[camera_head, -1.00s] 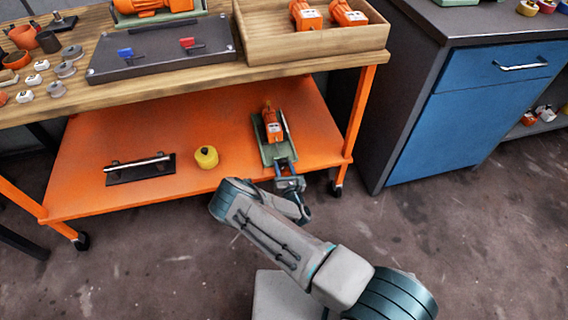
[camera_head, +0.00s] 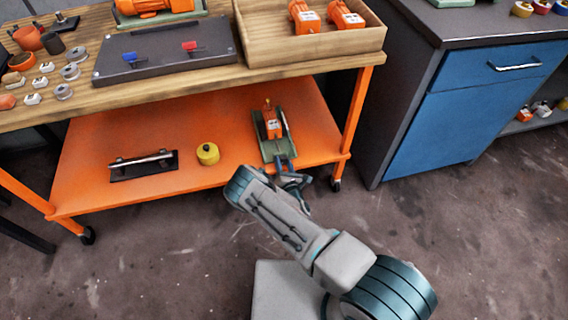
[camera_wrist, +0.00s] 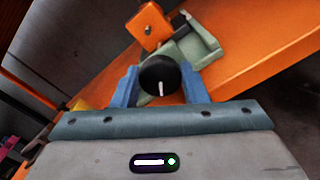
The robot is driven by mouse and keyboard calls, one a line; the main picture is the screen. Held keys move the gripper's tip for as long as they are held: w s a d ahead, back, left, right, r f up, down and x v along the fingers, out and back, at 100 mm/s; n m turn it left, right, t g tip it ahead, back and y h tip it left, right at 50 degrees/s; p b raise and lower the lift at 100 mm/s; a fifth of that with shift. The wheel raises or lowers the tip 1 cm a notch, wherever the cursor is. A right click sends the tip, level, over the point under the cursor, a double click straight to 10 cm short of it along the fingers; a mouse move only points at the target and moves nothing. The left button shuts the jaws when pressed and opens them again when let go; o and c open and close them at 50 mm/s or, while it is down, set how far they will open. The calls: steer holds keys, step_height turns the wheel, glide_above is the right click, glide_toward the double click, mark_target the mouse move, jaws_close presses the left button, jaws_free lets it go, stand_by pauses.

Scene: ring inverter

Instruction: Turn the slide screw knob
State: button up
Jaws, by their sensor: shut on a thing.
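The slide screw knob (camera_wrist: 160,75) is a round black knob with a white mark, seen in the wrist view between the two blue fingers of my gripper (camera_wrist: 160,88). The fingers are shut on it from both sides. Behind it are the green slide base (camera_wrist: 209,44) and an orange block (camera_wrist: 149,26). In the head view the green base (camera_head: 264,150) lies on the orange lower shelf, with the orange and white unit (camera_head: 273,126) on it. My gripper (camera_head: 287,168) is at the base's near end, and my arm partly hides the knob there.
The orange shelf (camera_head: 110,195) also holds a yellow round part (camera_head: 207,153) and a black plate with a metal bar (camera_head: 143,165). The wooden tabletop (camera_head: 200,84) overhangs the shelf. A table leg (camera_head: 358,110) and a blue cabinet (camera_head: 440,125) stand to the right.

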steer(key=shift+s+f, duration=0.1)
steer(key=o, duration=1)
steer(key=shift+s, duration=0.1)
steer(key=p+v, duration=0.2)
steer(key=v, duration=1.1)
steer(key=shift+s+d+p, duration=0.1)
steer(key=shift+s+p, duration=0.15)
steer(key=shift+p, duration=0.1)
